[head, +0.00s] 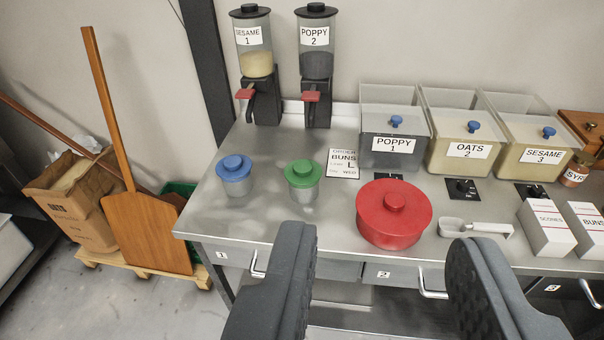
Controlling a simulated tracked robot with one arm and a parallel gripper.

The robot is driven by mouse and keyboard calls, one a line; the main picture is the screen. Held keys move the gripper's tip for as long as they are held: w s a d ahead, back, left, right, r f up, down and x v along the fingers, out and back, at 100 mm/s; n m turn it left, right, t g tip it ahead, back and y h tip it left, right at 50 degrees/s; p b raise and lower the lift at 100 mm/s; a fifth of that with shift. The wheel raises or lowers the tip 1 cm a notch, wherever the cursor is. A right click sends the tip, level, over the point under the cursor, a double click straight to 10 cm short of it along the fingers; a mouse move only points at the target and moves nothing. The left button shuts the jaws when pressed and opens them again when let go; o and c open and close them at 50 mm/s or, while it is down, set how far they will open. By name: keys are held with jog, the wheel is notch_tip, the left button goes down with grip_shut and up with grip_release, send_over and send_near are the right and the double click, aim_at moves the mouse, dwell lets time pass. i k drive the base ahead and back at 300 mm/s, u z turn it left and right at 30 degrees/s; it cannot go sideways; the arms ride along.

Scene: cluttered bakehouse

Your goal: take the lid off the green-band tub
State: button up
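The green-band tub (303,193) stands upright on the steel counter, with its green lid (304,172) on top; the lid has a round knob. A similar tub with a blue lid (235,167) stands to its left. A large round red-lidded container (393,214) stands to its right and nearer. My gripper (375,245) is open and empty, its two dark fingers wide apart at the bottom of the head view. It is apart from the green-band tub, which shows beyond and above the left finger.
Two dispensers (257,62) stand behind the tubs. Lidded bins (394,138) line the back right. A wooden peel (147,232) leans beyond the counter's left end.

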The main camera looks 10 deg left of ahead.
aim_at(300, 172)
jog(key=z, duration=0.2)
jog(key=i, duration=1.75)
jog(key=u, duration=0.8)
